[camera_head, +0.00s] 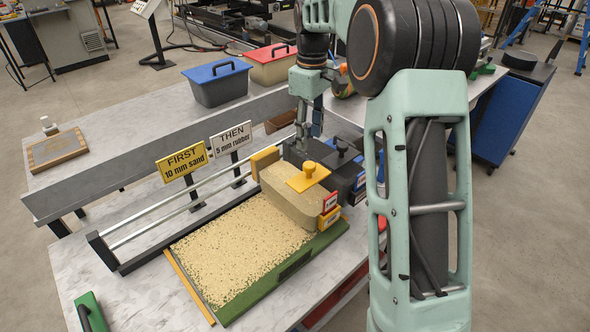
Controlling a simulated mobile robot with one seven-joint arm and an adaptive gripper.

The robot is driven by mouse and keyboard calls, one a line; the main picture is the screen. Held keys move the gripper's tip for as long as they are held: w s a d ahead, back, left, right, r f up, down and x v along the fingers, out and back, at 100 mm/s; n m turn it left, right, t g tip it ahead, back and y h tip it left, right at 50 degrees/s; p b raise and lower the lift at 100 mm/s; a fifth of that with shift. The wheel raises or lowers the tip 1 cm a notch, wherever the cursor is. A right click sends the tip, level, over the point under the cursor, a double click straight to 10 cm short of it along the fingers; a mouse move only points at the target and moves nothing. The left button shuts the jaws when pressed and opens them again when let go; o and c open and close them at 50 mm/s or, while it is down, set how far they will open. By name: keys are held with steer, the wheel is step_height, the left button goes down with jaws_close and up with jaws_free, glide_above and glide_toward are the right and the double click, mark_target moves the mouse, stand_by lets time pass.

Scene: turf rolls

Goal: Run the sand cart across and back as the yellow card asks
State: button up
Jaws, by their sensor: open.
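The sand cart (290,202), a tan block with a yellow top plate and knob, stands at the right end of the green-edged turf panel (287,277). Small labels on its right end are too small to read. The panel left of the cart is covered with sand-coloured grains. The yellow card (184,163) reads "FIRST 10 mm sand"; the white card (231,140) reads "THEN 5 mm rubber". A dark cart (342,158) with a black knob stands just behind the sand cart. My gripper (304,143) is open, pointing down behind the sand cart's yellow knob, seemingly apart from it.
A metal rail (163,217) runs along the panel's back side. A yellow strip (189,287) lies at the panel's left edge. Blue-lidded (218,83) and red-lidded bins (271,65) stand at the back. A green-handled tool (91,312) lies front left.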

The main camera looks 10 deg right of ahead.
mark_target(309, 164)
step_height(309, 164, down, 10)
steer(key=shift+d+f, duration=0.1)
steer(key=shift+f, duration=0.1)
steer(key=shift+c, duration=0.2)
jaws_close()
stand_by(0.3)
